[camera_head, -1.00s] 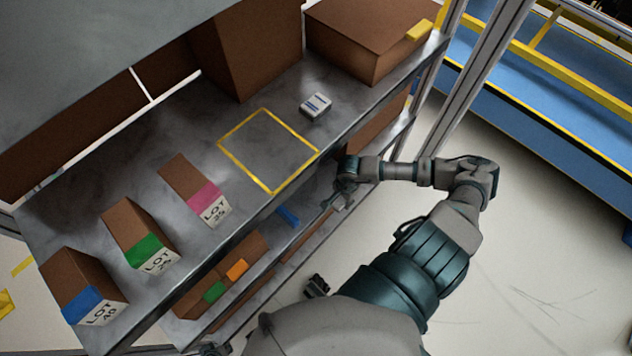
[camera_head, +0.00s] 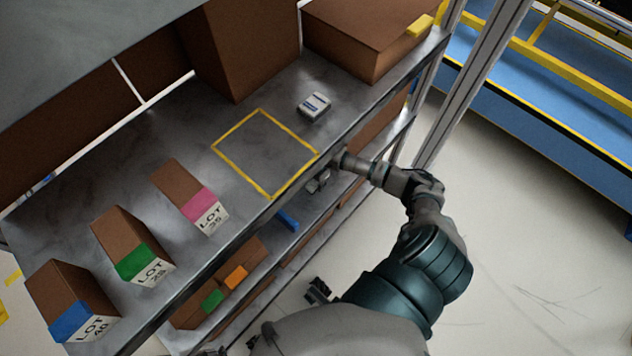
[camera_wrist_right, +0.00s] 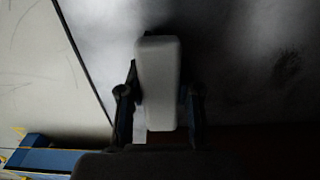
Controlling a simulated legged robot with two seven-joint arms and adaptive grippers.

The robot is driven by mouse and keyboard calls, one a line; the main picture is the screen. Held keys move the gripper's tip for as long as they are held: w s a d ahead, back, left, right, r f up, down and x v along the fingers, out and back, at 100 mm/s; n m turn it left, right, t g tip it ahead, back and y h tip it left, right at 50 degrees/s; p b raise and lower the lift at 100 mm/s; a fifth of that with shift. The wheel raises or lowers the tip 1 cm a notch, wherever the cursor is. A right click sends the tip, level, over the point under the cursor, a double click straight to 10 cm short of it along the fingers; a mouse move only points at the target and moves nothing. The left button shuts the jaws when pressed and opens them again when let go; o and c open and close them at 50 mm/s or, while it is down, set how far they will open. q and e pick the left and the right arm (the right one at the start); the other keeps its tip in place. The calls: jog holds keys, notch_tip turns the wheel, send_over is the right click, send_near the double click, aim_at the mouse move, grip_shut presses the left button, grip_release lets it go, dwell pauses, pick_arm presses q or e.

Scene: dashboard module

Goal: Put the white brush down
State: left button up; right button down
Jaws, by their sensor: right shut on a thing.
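The white brush (camera_wrist_right: 159,85) shows in the right wrist view as a pale block with rounded corners, between the two dark fingers. My right gripper (camera_wrist_right: 160,105) is shut on it, over a grey metal surface. In the head view my right gripper (camera_head: 318,182) is at the front of the lower shelf (camera_head: 300,208), below the upper shelf's edge. The brush cannot be made out clearly there. A dark claw-like part (camera_head: 318,290) near my body may be my left gripper; its jaws cannot be read.
The upper shelf (camera_head: 165,165) bears a yellow square outline (camera_head: 291,183), empty inside, a small white box (camera_head: 314,104), and brown lot boxes with pink (camera_head: 197,205), green (camera_head: 137,262) and blue (camera_head: 69,320) bands. A blue item (camera_head: 287,221) lies on the lower shelf.

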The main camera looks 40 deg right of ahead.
jog(key=shift+a+f, duration=0.1)
jog(key=shift+a, duration=0.1)
jog(key=c, duration=1)
grip_release()
jog(key=shift+o, duration=1)
pick_arm(q)
jog(key=shift+w+d+t, duration=0.1)
jog(key=shift+w+t, duration=0.2)
jog(key=shift+w, duration=0.3)
pick_arm(e)
jog(key=shift+d, duration=0.1)
pick_arm(q)
jog(key=shift+r, duration=0.1)
